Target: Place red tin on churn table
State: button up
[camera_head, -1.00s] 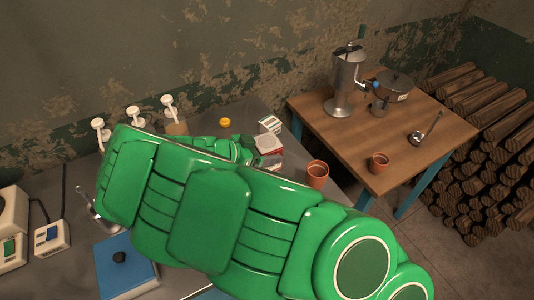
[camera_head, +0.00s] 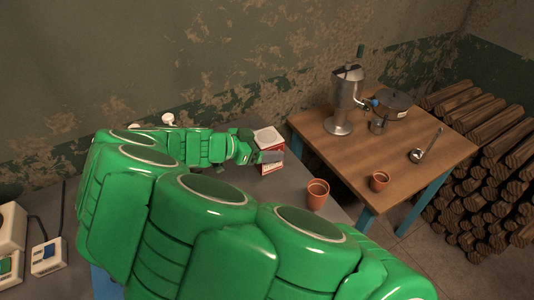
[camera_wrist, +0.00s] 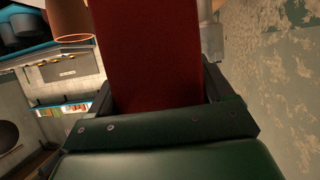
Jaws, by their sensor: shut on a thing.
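My gripper (camera_head: 271,157) is shut on the red tin (camera_head: 267,140), a box shape with a pale top and red sides. In the wrist view the tin (camera_wrist: 150,50) stands as a broad red face between the two dark fingers of my gripper (camera_wrist: 158,90). The tin is over the right part of the grey table; I cannot tell whether it touches the surface. The wooden table (camera_head: 345,155) with blue legs, likely the churn table, stands to the right across a gap. It bears a tall metal churn-like vessel (camera_head: 346,100).
A clay cup (camera_head: 318,194) stands on the grey table (camera_head: 333,212) near its right edge. The wooden table also holds a lidded pot (camera_head: 392,104), another clay cup (camera_head: 379,181) and a ladle (camera_head: 418,156). Stacked logs (camera_head: 490,150) lie beyond.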

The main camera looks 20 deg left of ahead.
jog(key=shift+d+r, duration=0.15)
jog(key=shift+r, duration=0.15)
jog(key=w+d+f, duration=0.1)
jog(key=w+d, duration=0.2)
jog(key=d, duration=0.7)
jog(key=w+d, duration=0.2)
jog(key=d, duration=0.9)
jog(key=w+d+f, duration=0.1)
jog(key=w+d, duration=0.2)
jog(key=d, duration=0.7)
jog(key=shift+n+t, duration=0.3)
jog(key=shift+w+d+f, duration=0.1)
jog(key=shift+w+f, duration=1.95)
jog(key=shift+w, duration=0.25)
jog(key=shift+w+d+f, duration=0.1)
jog(key=shift+w+f, duration=2)
jog(key=shift+w, duration=0.2)
jog(key=shift+w+d+f, duration=0.1)
jog(key=shift+w+f, duration=1.95)
jog(key=shift+w, duration=0.25)
jog(key=shift+f, duration=0.15)
jog(key=o, duration=1.1)
